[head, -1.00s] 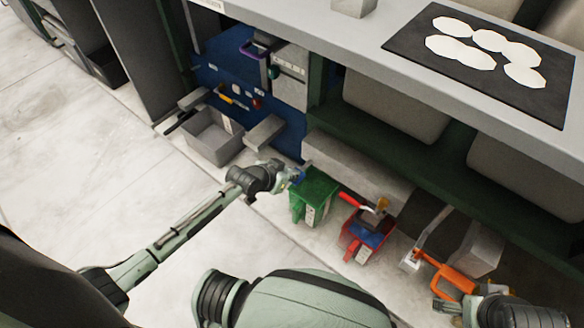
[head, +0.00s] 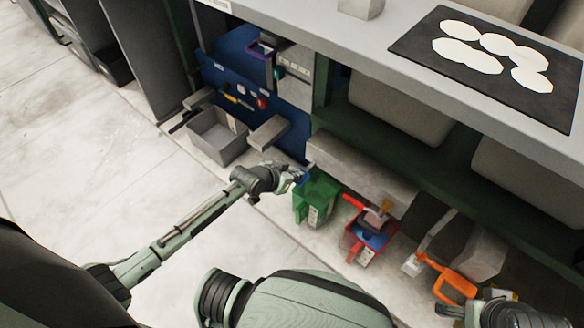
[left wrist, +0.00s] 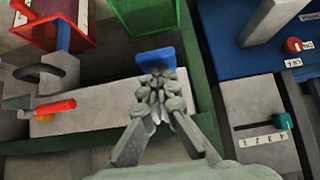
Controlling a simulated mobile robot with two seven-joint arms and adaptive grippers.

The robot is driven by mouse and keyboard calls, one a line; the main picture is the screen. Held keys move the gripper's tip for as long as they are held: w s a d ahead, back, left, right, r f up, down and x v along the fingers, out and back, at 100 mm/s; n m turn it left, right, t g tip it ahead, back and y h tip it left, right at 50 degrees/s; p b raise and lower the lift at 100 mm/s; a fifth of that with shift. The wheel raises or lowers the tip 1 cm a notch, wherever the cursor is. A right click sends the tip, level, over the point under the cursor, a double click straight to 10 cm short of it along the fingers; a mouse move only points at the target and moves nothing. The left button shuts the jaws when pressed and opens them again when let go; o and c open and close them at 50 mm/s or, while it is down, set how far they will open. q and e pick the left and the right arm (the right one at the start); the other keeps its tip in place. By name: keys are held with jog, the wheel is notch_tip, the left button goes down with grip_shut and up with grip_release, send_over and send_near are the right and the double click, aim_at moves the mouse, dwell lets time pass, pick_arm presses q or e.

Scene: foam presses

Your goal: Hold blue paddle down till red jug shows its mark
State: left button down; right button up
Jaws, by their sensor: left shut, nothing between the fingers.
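The blue paddle (head: 304,178) sits beside the green jug (head: 318,196); it also shows in the left wrist view (left wrist: 156,61). My left gripper (head: 292,178) is shut and empty, its fingertips (left wrist: 158,82) overlapping the paddle's near edge in the wrist view. I cannot tell whether they touch or press it. The red jug (head: 356,246) stands right of the green jug, with something blue inside its open top. Its mark cannot be made out. My right gripper (head: 448,310) is at the bottom right, small and partly hidden; its jaws are unclear.
A red handle (head: 354,202) rises behind the red jug, and an orange handle (head: 455,284) lies near my right gripper. A bench with a black mat (head: 400,47) overhangs the jugs.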

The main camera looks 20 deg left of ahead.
pick_arm(q)
notch_tip(320, 180, up, 5)
jog(key=p, duration=0.4)
jog(key=shift+s+f+p, duration=0.1)
jog(key=shift+f+p, duration=0.1)
jog(key=shift+p, duration=0.15)
jog(key=p+v, duration=0.1)
jog(key=v, duration=0.8)
jog(key=shift+s, duration=0.25)
pick_arm(e)
notch_tip(320, 180, down, 14)
jog(key=s, duration=0.1)
jog(key=shift+s+a+f+g+y, duration=0.15)
jog(key=shift+s+g+y, duration=0.15)
jog(key=shift+g, duration=0.1)
pick_arm(q)
jog(key=shift+a, duration=0.15)
jog(key=b, duration=0.5)
send_over(295, 182)
notch_tip(295, 182, down, 4)
jog(key=shift+a, duration=0.1)
jog(key=p+v, duration=0.2)
jog(key=v, duration=0.7)
pick_arm(e)
notch_tip(295, 182, up, 6)
jog(key=w, duration=0.2)
jog(key=shift+w, duration=0.25)
